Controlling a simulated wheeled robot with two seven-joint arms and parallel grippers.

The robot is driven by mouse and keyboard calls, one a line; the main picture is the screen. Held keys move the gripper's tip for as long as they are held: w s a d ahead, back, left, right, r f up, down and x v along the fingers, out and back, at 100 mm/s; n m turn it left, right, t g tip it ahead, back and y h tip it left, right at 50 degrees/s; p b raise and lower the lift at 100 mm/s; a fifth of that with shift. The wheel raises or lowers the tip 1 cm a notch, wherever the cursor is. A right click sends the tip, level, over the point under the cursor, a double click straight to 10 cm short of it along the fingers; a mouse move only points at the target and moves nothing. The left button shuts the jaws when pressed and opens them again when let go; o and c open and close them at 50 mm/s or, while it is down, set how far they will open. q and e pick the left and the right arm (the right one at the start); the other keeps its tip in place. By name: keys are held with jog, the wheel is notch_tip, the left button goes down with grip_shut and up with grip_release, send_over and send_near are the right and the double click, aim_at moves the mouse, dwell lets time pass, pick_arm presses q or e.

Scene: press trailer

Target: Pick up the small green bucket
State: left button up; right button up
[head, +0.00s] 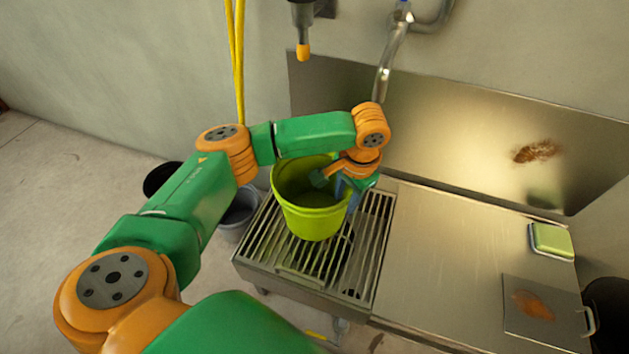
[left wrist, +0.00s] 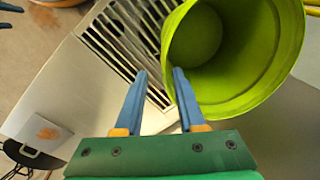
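The small green bucket (head: 312,215) is yellow-green and stands upright on a slatted metal grate (head: 290,262). In the left wrist view the open mouth of the bucket (left wrist: 240,88) fills the upper right. My left gripper (head: 347,192) is at the right side of the bucket's rim, pointing down. In the left wrist view its two blue fingers (left wrist: 157,80) are apart with nothing clamped between them. The right finger overlaps the bucket's rim and the left finger is outside, over the grate. Whether either touches the wall I cannot tell.
A steel counter (head: 440,250) lies right of the grate, with a green-and-white sponge (head: 551,240) and a stained board (head: 543,312). A grey bucket (head: 238,213) stands on the floor at left. A metal pipe (head: 388,60) and a yellow-tipped nozzle (head: 302,35) hang above.

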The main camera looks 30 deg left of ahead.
aim_at(337, 211)
pick_arm(q)
jog(key=shift+f+b, duration=0.5)
jog(key=shift+f, duration=0.1)
pick_arm(e)
jog(key=shift+a+f, duration=0.1)
jog(key=shift+f, duration=0.5)
pick_arm(q)
jog(key=f+b, duration=0.1)
jog(key=f, duration=0.1)
jog(key=a+f+b, duration=0.1)
jog(key=f, duration=0.1)
jog(key=f+b, duration=0.1)
jog(key=f, duration=0.1)
jog(key=shift+w+a+f+b, duration=0.1)
jog(key=shift+a+f+b, duration=0.25)
jog(key=shift+a, duration=0.05)
grip_shut()
pick_arm(e)
jog(key=w+r, duration=0.1)
jog(key=w+a+r, duration=0.1)
jog(key=w, duration=0.1)
jog(key=w+a+r, duration=0.1)
jog(key=shift+w+r, duration=0.1)
jog(key=shift+w, duration=0.15)
